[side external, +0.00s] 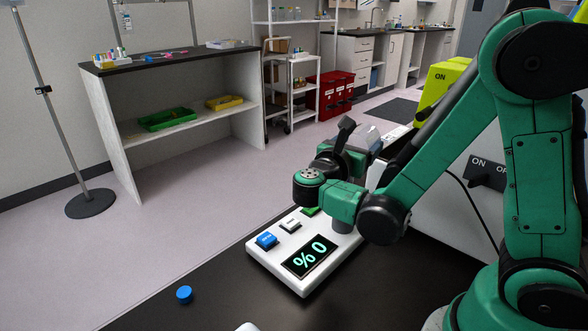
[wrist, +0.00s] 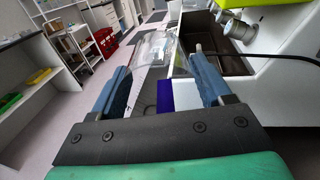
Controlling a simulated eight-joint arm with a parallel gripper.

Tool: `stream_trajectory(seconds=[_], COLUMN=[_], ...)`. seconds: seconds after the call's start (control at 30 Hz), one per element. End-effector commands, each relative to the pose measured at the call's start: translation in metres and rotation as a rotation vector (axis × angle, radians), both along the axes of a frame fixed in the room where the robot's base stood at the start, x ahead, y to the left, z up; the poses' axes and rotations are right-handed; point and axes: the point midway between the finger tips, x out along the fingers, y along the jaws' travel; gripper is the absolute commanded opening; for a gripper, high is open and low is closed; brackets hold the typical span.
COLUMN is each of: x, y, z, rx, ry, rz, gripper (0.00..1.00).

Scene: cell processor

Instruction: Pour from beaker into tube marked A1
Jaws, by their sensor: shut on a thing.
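My gripper (side external: 348,140) is above the far side of the white control panel, pointing away from the side camera. In the wrist view its two blue-grey fingers (wrist: 160,66) are apart with a clear, see-through vessel (wrist: 152,48) between them, which looks like the beaker. In the side view a clear shape (side external: 368,138) shows just past the gripper, partly covered by it. Any liquid in the beaker cannot be made out. I cannot pick out a tube marked A1 in either view.
The white panel (side external: 270,262) has a display reading "% 0" and blue, white and green buttons. A blue cap (side external: 184,294) lies on the black bench (side external: 225,300). A white machine with a dark basin (wrist: 210,50) and metal fittings (wrist: 238,27) stands right of the fingers. A yellow box (side external: 445,85) is behind.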

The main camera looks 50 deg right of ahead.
Motion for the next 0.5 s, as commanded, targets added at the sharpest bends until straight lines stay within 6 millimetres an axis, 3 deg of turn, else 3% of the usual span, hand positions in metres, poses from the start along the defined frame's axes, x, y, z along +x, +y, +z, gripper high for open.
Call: stream_trajectory(seconds=[0.3,0.5], x=[0.0,-0.0002], y=[-0.0003,-0.0045], z=[0.0,-0.004], rx=[0.007,0.164], ry=[0.001,0.029], rz=[0.0,-0.003], gripper=[0.0,0.0])
